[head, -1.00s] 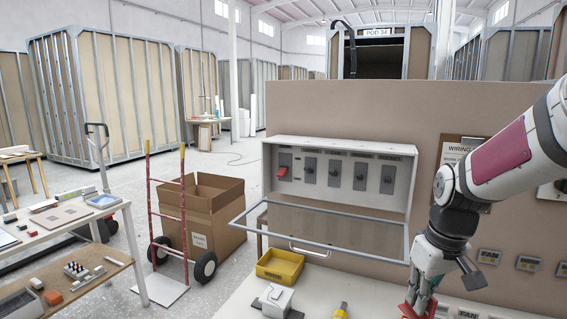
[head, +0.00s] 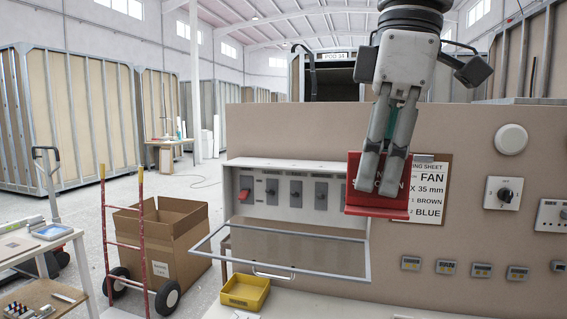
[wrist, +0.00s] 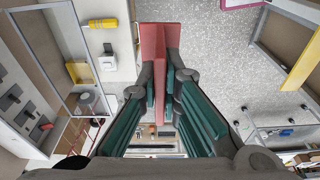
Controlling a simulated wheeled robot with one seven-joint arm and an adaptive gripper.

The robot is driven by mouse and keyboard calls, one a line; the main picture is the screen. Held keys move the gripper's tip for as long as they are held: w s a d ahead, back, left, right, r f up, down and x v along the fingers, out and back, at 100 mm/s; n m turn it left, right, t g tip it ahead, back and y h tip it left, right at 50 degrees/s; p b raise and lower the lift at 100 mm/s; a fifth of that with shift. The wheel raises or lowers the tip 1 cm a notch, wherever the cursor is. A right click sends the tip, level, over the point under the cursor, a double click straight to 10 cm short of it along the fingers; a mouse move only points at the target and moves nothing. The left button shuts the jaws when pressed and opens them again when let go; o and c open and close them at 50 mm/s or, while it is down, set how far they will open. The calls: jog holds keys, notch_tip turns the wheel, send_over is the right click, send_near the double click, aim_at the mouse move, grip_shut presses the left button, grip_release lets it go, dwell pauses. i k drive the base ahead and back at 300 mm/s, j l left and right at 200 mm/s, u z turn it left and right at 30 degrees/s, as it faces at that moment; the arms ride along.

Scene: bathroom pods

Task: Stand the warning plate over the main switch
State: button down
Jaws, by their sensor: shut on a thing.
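The warning plate (head: 353,184) is red, L-shaped, with pale lettering partly hidden by my fingers. My gripper (head: 369,176) points down and is shut on it, holding it raised in front of the board, at the right end of the switch box. In the wrist view the plate (wrist: 154,42) shows edge-on between the fingertips. The main switch (head: 246,187), with a red handle, is at the left end of the white switch box (head: 300,165), well left of the plate.
The box's framed cover (head: 290,233) hangs open, jutting forward. A yellow bin (head: 245,291) stands on the bench below. A wiring sheet (head: 430,205) is partly hidden behind the plate. A red hand truck (head: 107,235) and cardboard box (head: 165,235) stand at left.

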aim_at(243, 161)
jog(key=i+j, duration=1.25)
